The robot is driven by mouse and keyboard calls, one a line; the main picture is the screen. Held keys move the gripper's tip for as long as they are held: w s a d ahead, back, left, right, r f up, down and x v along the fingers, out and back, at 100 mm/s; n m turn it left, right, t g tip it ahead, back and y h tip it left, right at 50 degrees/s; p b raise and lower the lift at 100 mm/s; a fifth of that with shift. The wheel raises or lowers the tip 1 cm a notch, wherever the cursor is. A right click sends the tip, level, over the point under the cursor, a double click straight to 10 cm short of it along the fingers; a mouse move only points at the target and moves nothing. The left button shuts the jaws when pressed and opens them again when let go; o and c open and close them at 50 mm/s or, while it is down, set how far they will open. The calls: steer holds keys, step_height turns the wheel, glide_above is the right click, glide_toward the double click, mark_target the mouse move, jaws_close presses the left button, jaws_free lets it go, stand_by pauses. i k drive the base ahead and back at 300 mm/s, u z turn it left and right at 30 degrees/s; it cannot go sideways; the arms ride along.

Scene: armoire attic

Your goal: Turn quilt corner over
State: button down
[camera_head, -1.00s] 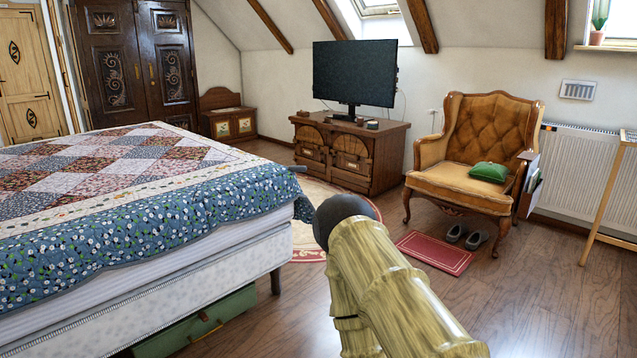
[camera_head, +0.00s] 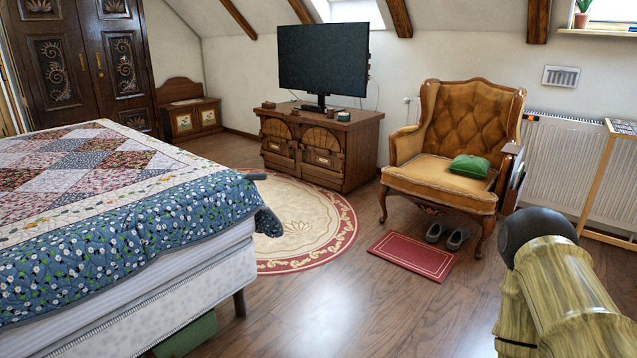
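The patchwork quilt (camera_head: 110,215) lies over the bed at the left, with a pale band and a blue floral border. Its near right corner (camera_head: 266,219) hangs down past the mattress edge. The quilt lies flat on top, and its left part is cut off by the picture edge. A yellow, wood-patterned link of my arm with a dark round end (camera_head: 537,233) shows at the lower right, well apart from the quilt. My gripper itself is not in view.
The bed base (camera_head: 150,325) stands on dark legs, with a green case (camera_head: 188,338) under it. A round rug (camera_head: 310,222), a red mat (camera_head: 413,256), slippers (camera_head: 446,235) and an armchair (camera_head: 452,150) are to the right. A TV cabinet (camera_head: 345,150) stands behind. The wooden floor in front is clear.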

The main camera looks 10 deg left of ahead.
mark_target(192, 178)
steer(key=z, duration=0.05)
steer(key=i, duration=0.8)
steer(key=u, duration=0.85)
steer(key=i, duration=0.6)
steer(key=u, duration=0.6)
